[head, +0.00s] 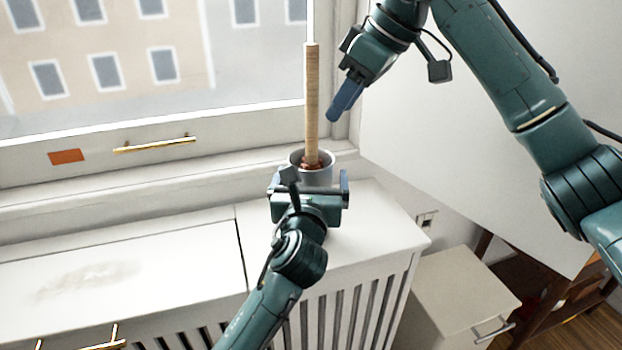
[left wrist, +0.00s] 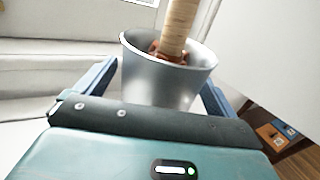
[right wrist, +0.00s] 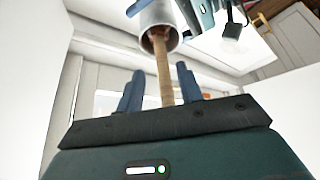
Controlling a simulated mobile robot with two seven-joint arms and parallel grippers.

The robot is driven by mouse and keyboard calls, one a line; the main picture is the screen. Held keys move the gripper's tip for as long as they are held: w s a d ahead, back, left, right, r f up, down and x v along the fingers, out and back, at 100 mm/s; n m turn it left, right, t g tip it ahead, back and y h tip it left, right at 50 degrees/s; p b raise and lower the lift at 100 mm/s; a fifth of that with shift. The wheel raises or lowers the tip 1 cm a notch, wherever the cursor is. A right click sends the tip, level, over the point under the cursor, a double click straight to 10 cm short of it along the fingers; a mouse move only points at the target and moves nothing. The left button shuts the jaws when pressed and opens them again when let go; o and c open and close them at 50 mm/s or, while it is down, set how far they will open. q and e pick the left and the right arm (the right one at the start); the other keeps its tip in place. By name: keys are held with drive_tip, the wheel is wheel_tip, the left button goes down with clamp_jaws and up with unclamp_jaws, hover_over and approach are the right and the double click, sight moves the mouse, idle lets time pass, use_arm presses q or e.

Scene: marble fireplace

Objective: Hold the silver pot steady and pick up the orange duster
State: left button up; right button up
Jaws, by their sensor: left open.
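The silver pot (head: 322,177) stands on the white radiator cover near the window. The orange duster (head: 312,105) stands upright in it, its long pale wooden handle rising and its orange-brown lower end mostly hidden inside. My left gripper (head: 309,183) is open, with fingers on either side of the pot; in the left wrist view the pot (left wrist: 155,80) sits between them, contact unclear. My right gripper (head: 343,103) is right of the handle in the head view. In the right wrist view its fingers are apart, with the handle (right wrist: 164,78) showing between them, not visibly gripped.
The window with a brass handle (head: 155,145) is behind the pot. The radiator cover (head: 150,265) is clear to the left. A white panel (head: 440,120) stands at the right, and a low white cabinet (head: 455,290) is below right.

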use_arm(q)
drive_tip(key=shift+c, duration=0.2)
drive_tip(key=c, duration=1.1)
